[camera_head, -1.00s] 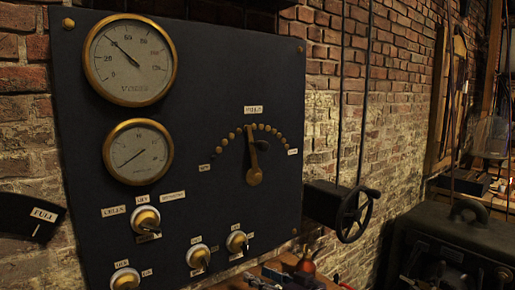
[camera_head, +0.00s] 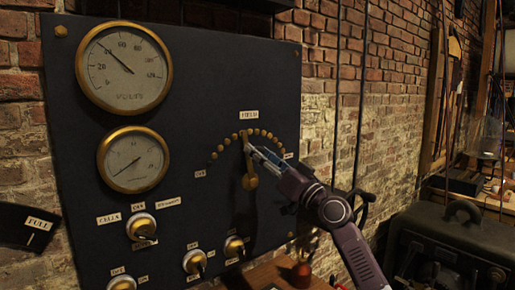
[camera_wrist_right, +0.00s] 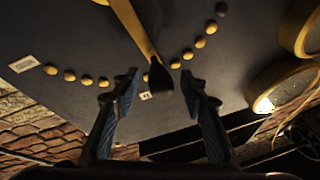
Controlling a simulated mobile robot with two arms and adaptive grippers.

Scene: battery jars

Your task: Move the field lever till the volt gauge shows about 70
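The volt gauge (camera_head: 124,66) is the upper brass-rimmed dial on the dark panel. Its needle points up and left, near 40. The field lever (camera_head: 250,182) is a brass arm pivoted below an arc of brass studs, pointing nearly straight up. In the right wrist view, the lever (camera_wrist_right: 133,27) ends in a black knob (camera_wrist_right: 158,76). My right gripper (camera_head: 251,149) reaches in from the lower right to the lever's upper end. In the wrist view its fingers (camera_wrist_right: 160,87) are open, one on each side of the knob, with gaps visible. My left gripper is not in view.
A second brass gauge (camera_head: 134,160) sits below the volt gauge. Several switches, including the cells switch (camera_head: 141,227), line the panel's lower part. A wooden shelf with a red-brown bottle (camera_head: 302,272) is below. A dark metal case (camera_head: 455,240) stands at right.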

